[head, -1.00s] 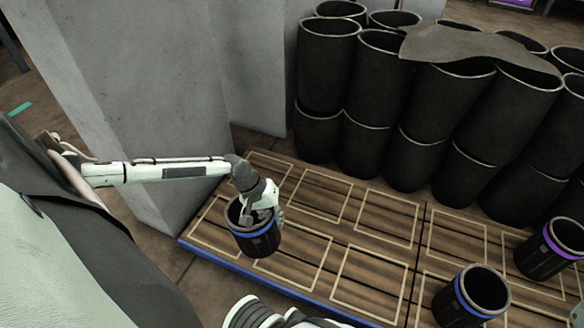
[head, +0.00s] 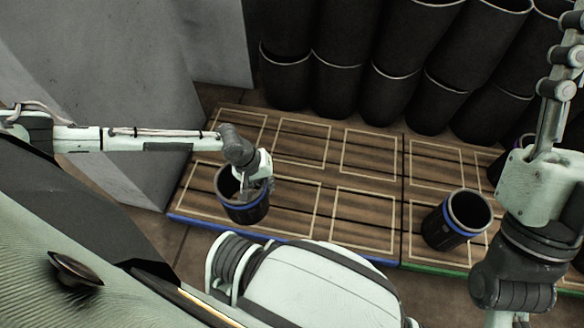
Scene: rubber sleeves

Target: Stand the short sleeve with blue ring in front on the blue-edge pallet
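A short black sleeve with a blue ring (head: 245,208) is upright at the front left of the blue-edge pallet (head: 300,237), over a front marked rectangle. I cannot tell whether its base touches the boards. My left gripper (head: 252,190) reaches in from the left and is shut on the sleeve's rim; its fingertips are partly hidden at the wall. My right gripper (head: 560,95) is raised at the right edge, close to the camera and away from the sleeves; its fingers are seen side-on and I cannot tell how far apart they are.
A second blue-ringed sleeve (head: 443,228) stands on the green-edge pallet (head: 450,267) at right. A purple-ringed sleeve (head: 498,165) is mostly hidden behind my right arm. Tall black sleeves (head: 335,85) stand in stacked rows behind. A grey wall (head: 120,100) borders the left. The other marked rectangles on the blue-edge pallet are clear.

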